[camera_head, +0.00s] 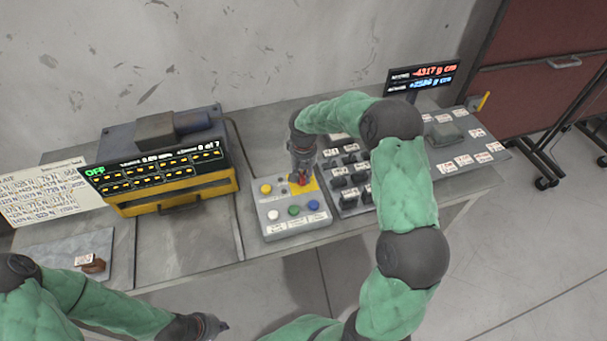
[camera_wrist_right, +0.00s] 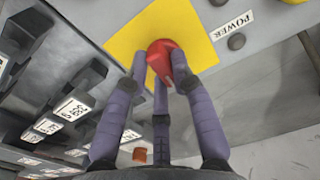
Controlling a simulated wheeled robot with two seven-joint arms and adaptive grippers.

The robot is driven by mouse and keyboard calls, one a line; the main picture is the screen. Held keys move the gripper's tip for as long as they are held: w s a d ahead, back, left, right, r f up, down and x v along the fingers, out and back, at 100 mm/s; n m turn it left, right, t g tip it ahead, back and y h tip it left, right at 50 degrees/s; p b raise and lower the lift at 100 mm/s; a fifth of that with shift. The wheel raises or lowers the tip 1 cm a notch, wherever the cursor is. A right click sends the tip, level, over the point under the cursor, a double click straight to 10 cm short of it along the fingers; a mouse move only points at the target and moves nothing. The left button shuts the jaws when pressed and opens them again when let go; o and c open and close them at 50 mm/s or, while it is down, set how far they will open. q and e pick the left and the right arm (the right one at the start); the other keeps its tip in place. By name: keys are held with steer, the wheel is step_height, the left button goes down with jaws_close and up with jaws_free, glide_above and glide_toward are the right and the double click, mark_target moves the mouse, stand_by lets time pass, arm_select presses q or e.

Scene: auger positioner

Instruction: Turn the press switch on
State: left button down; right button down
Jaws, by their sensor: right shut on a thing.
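The red switch knob (camera_wrist_right: 166,60) sits on a yellow square plate (camera_wrist_right: 125,43) beside a "POWER" label (camera_wrist_right: 233,25) in the right wrist view. My right gripper (camera_wrist_right: 162,75) has its fingers closed around the red knob. In the head view my right gripper (camera_head: 301,174) reaches down onto the control box (camera_head: 290,222), and the knob is mostly hidden by it. The display (camera_head: 155,165) on the yellow machine reads "OFF" in green. My left gripper (camera_head: 215,327) is low in the head view, away from the box; its jaw state is unclear.
White, green and blue buttons (camera_head: 294,210) and a yellow button (camera_head: 266,188) are on the box. Labelled dark blocks (camera_head: 347,180) stand close to its right. A red-and-blue readout (camera_head: 422,77) stands at the back right.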

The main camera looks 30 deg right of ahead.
steer(key=m, duration=0.4)
steer(key=shift+s, duration=0.1)
steer(key=m, duration=0.4)
steer(key=shift+a+m+b, duration=0.15)
steer(key=shift+m+b, duration=0.15)
steer(key=shift+b, duration=0.05)
steer(key=m, duration=0.4)
steer(key=shift+s, duration=0.1)
steer(key=shift+a+m+b, duration=0.15)
steer(key=shift+m+b, duration=0.35)
steer(key=shift+m, duration=1.8)
steer(key=c, duration=1)
jaws_free()
steer(key=shift+c, duration=0.2)
steer(key=shift+r, duration=0.1)
